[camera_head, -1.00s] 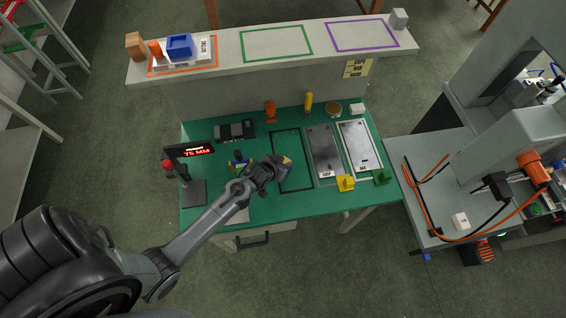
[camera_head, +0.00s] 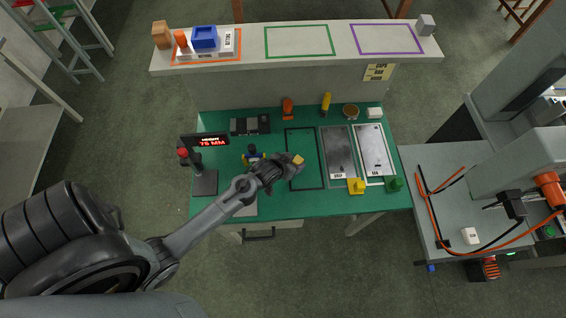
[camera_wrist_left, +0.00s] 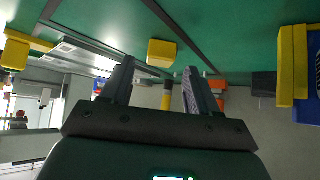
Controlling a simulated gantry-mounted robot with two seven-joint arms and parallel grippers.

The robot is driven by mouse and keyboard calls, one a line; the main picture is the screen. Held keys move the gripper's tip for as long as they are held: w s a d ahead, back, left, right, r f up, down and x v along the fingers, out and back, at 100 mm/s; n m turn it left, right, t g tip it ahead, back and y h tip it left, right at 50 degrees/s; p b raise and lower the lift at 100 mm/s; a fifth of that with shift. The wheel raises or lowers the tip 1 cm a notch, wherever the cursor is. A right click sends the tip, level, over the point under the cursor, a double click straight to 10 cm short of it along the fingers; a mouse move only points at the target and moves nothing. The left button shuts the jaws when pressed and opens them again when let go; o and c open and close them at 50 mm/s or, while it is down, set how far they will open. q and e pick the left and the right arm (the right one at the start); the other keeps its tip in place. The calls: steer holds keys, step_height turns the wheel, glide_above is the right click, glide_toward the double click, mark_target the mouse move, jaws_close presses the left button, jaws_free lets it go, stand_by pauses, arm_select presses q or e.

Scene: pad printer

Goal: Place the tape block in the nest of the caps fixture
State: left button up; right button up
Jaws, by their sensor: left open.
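A small tan-yellow block (camera_head: 299,160), which looks like the tape block, sits on the green table inside a black outlined rectangle. In the left wrist view the block (camera_wrist_left: 162,53) shows just beyond and between the fingertips, with gaps on both sides. My left gripper (camera_head: 290,164) is open and empty, low over the table beside the block. Two grey plates with labels, one (camera_head: 338,150) and another (camera_head: 374,148), lie to the right of the block. I cannot tell which thing is the caps fixture; its nest is not clear. My right gripper is not in view.
A yellow piece (camera_head: 356,187) and a green piece (camera_head: 396,184) stand at the plates' near ends. A blue and yellow device (camera_head: 252,157) is left of the gripper. A shelf (camera_head: 250,58) runs behind.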

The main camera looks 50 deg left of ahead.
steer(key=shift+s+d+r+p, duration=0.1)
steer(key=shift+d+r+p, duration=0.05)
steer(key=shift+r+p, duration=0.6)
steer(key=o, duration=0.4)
arm_select(q)
steer(key=s+d+r+m+g, duration=0.1)
steer(key=s+d+r, duration=0.2)
steer(key=s+r, duration=0.2)
steer(key=s+d+r+m+g, duration=0.1)
steer(key=s+d+r+g, duration=0.1)
steer(key=s+r, duration=0.3)
steer(key=s+d+r+m+g+h, duration=0.1)
steer(key=s+d+r, duration=0.3)
steer(key=s, duration=0.6)
steer(key=shift+s+r+g, duration=0.25)
steer(key=shift+r+g, duration=0.25)
steer(key=shift+g, duration=0.2)
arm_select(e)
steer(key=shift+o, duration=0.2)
arm_select(q)
steer(key=shift+a, duration=0.1)
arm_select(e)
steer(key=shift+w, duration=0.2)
